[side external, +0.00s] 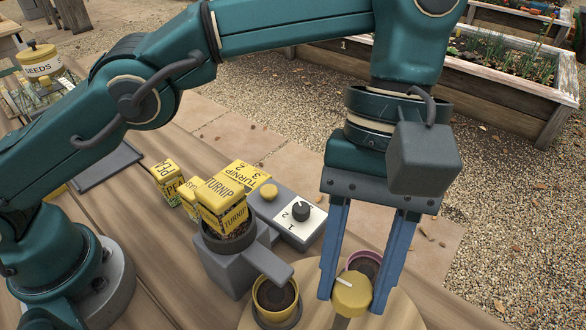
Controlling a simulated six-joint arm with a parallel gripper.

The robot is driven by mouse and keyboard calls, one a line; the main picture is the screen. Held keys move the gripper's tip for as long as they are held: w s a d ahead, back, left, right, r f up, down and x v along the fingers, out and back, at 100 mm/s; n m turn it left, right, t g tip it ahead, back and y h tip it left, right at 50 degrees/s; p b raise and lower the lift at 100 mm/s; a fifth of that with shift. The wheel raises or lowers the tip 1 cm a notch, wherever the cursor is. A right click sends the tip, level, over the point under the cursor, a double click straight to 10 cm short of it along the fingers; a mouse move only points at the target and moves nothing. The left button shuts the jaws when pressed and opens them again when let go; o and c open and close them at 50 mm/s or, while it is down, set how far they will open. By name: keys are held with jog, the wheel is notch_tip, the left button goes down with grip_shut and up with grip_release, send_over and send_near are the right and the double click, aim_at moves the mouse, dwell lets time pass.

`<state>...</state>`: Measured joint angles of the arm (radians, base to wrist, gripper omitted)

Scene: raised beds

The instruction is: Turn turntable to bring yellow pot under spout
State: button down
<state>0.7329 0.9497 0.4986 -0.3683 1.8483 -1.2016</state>
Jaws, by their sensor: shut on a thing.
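The round wooden turntable (405,312) is at the bottom of the view, partly cut off by the frame edge. A yellow knob (350,293) with a white line stands on it. My gripper (353,300) points down with its blue fingers closed on both sides of this knob. The yellow pot (257,298), filled with dark soil, is at the turntable's left side. The grey spout (272,268) reaches over its back rim; exact alignment is hard to tell. A pink-rimmed pot (352,258) stands behind the knob, partly hidden by my fingers.
A grey dispenser (222,268) holds a yellow turnip packet (222,200). More seed packets (165,177) stand behind. A dark tray (108,166) lies at left.

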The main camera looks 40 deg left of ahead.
jog(key=shift+a, duration=0.1)
jog(key=shift+c, duration=2.2)
grip_release()
